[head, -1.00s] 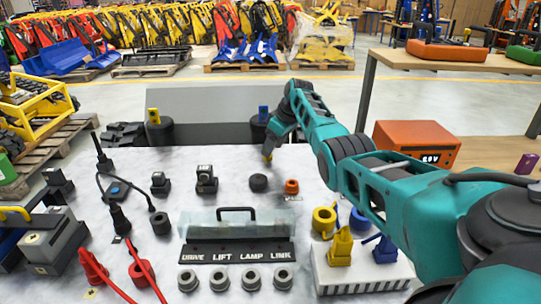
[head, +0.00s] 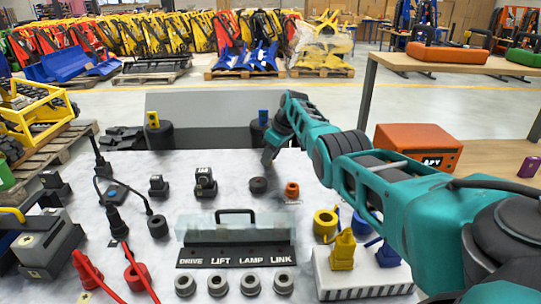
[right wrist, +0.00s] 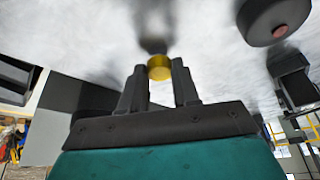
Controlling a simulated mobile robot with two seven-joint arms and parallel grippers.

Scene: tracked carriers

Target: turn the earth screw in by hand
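The earth screw, a small brass-yellow knob (right wrist: 159,67), shows in the right wrist view between the fingertips of my right gripper (right wrist: 159,74). Both fingers appear to touch its sides. A dark blurred spot lies just beyond it on the pale surface. In the head view my right gripper (head: 268,158) points down at the far part of the marbled table (head: 330,180). There the knob is hidden by the fingers. My left gripper is not in view.
A clear cover (head: 236,230) over a labelled panel is nearer. A yellow-tagged black post (head: 157,132) stands behind. An orange box (head: 417,142) is at right.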

